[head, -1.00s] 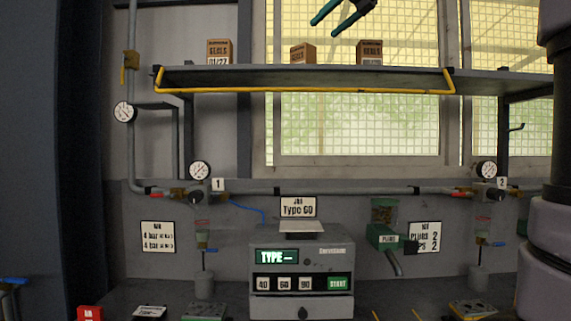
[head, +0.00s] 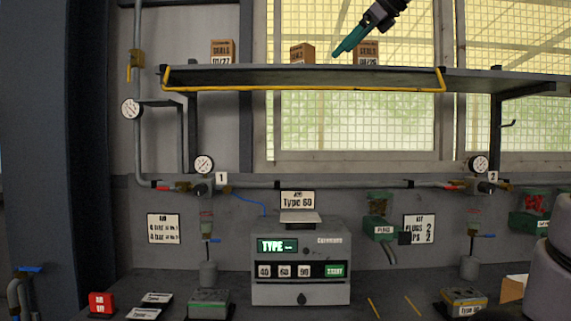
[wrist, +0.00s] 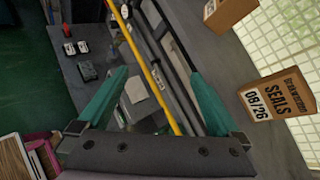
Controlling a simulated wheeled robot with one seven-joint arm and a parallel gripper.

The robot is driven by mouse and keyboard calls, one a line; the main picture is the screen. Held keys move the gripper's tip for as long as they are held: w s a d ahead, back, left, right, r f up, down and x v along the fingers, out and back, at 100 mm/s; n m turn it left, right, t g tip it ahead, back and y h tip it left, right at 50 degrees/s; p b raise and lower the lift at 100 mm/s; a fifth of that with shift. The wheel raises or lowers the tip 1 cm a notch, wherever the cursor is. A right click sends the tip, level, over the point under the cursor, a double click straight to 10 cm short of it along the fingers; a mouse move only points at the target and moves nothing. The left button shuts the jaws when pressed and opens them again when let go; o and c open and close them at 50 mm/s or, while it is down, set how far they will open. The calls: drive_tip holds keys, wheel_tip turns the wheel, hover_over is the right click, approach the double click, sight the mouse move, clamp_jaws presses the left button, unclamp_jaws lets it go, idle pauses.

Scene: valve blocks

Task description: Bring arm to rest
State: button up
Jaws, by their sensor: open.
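My gripper (head: 338,50) is high in the head view, near the shelf and its seal boxes, pointing down to the left. Its teal fingers overlap there, so only one edge shows clearly. In the wrist view my gripper (wrist: 158,78) shows two teal fingers spread wide apart with nothing held between them. The shelf's yellow rail (wrist: 150,65) runs through the view between the fingers, beyond them. A seals box (wrist: 275,97) marked 08/26 is to the right of the right finger, apart from it.
The shelf (head: 470,80) with its yellow rail (head: 300,89) carries several seals boxes (head: 302,54). Below stand the machine (head: 301,285) with a TYPE display, a grey-green block (head: 208,301) and a Type 60 block (head: 463,300). Gauges and pipes line the wall.

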drive_tip(key=s+d+f+n+h, duration=0.2)
drive_tip(key=s+f+n, duration=0.3)
drive_tip(key=f, duration=0.6)
drive_tip(key=s+d+f+n+g+h, duration=0.1)
drive_tip(key=s+d+f+n, duration=0.3)
drive_tip(key=f, duration=0.8)
drive_tip(key=s+d+f+n+g+h, duration=0.1)
drive_tip(key=s+d+f+n+h, duration=0.1)
drive_tip(key=s+f+n, duration=0.6)
wheel_tip(320, 180, down, 3)
drive_tip(key=shift+s+d+f+n+h, duration=0.2)
drive_tip(key=shift+s+d+n+h, duration=0.1)
drive_tip(key=shift+d+n, duration=0.3)
